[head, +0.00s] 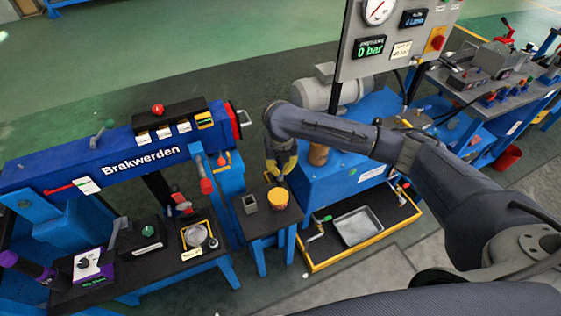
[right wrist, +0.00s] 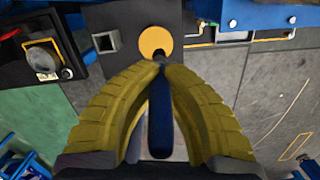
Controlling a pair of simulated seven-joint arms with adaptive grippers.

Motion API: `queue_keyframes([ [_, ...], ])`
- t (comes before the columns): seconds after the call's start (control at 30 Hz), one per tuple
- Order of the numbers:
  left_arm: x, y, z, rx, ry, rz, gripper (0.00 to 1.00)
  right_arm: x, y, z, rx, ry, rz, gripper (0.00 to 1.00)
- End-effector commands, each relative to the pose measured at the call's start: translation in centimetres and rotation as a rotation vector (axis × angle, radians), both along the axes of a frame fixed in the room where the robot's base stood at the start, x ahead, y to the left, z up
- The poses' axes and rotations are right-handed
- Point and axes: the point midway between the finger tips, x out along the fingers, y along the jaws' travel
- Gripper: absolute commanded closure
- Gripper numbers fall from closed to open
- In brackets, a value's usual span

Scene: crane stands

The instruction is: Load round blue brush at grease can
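The grease can (head: 278,198), orange-sided with a yellow top, stands on a small dark-topped stand (head: 266,219). In the right wrist view the can (right wrist: 155,38) is a round yellow disc at top centre. My right gripper (head: 281,173) is just behind and above the can. In the right wrist view its yellow fingers (right wrist: 161,68) are closed around the round blue brush (right wrist: 159,125). The brush's dark end overlaps the can's near edge in that view; I cannot tell whether they touch. The brush is hard to make out in the head view. My left gripper is out of view.
A square grey holder (head: 250,203) stands left of the can. A blue hydraulic unit (head: 345,181) with a yellow-rimmed tray (head: 398,221) stands at right, close to my right arm.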

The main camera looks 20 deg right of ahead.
Motion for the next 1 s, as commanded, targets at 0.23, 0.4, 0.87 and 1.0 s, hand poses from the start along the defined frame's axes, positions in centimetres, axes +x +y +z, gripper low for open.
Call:
queue_keyframes([
  [0.23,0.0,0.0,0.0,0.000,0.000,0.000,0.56,0.0,0.9,-0.8,0.000,0.006,0.022,1.00],
  [0.4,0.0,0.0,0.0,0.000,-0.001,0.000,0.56,-0.1,0.9,-2.2,0.000,0.007,0.021,1.00],
  [0.87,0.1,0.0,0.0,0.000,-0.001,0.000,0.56,0.0,0.9,-5.4,0.000,0.006,0.022,1.00],
  [1.0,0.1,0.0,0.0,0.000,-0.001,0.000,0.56,0.0,0.8,-5.8,-0.002,0.005,0.022,1.00],
])
